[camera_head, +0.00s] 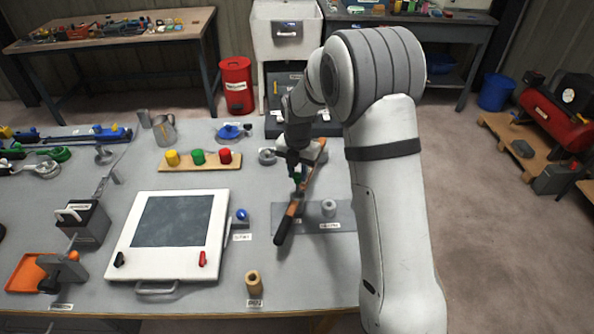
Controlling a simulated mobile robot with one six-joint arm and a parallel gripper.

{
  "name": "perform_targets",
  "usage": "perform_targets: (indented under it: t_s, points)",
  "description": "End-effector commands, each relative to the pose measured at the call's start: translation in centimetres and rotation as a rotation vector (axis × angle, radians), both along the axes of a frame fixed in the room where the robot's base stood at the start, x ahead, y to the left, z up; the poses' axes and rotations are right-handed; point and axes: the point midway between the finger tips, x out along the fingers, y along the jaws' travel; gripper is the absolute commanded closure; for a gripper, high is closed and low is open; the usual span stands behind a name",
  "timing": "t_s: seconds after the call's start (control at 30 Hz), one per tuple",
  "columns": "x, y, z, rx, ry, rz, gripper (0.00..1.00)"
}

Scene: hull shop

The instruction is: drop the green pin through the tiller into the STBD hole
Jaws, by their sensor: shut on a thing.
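My gripper (297,166) is shut on a small green thing, which looks like the green pin (299,175). It is over the tiller (292,209), a long orange-brown bar with a dark grip at its near end. The tiller lies slantwise across a grey plate (345,214), its far end partly behind my gripper and arm. Small labels sit on the plate's near edge, too small to read, so I cannot tell which marks STBD. The holes are hidden or too small to see. I cannot tell whether the pin touches the tiller.
A grey cylinder (329,207) stands on the plate, right of the tiller. A wooden rack (185,166) with yellow, green and red cylinders is to the left. A white framed panel (122,240) and a tan roll (253,282) are nearer. My arm covers the table's right side.

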Motion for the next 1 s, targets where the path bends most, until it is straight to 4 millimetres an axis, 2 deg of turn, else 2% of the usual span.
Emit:
perform_targets:
  t_s: [0.33,1.0]
  points:
    - [0.0,0.0,-0.2,0.0,0.0,0.001,1.0]
    - [0.0,0.1,-1.9,0.0,0.0,0.001,1.0]
